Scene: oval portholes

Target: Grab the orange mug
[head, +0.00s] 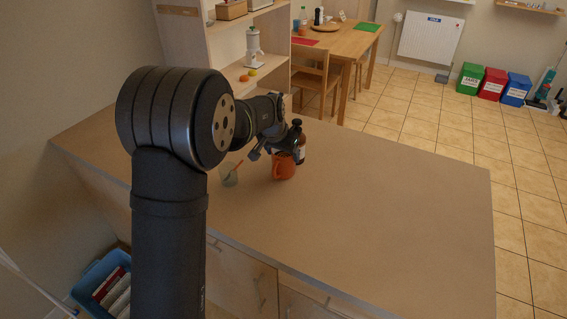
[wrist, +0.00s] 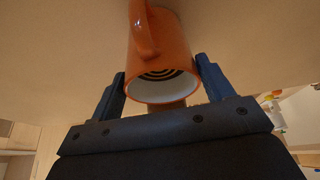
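The orange mug (head: 284,168) stands on the counter in the head view, just below and beside my gripper (head: 275,149). In the wrist view the orange mug (wrist: 172,45) is large, with its pale inside and dark rings showing and its handle toward the camera's upper left. My gripper (wrist: 161,68) is open, with one dark finger on each side of the mug's rim. Narrow gaps seem to show beside the rim, and I see no clear grip on it.
A dark bottle (head: 301,147) stands right behind the mug. A clear glass (head: 229,176) with an orange stick is to its left. The counter (head: 390,215) is clear to the right and front. A shelf unit (head: 222,45) rises at the back left.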

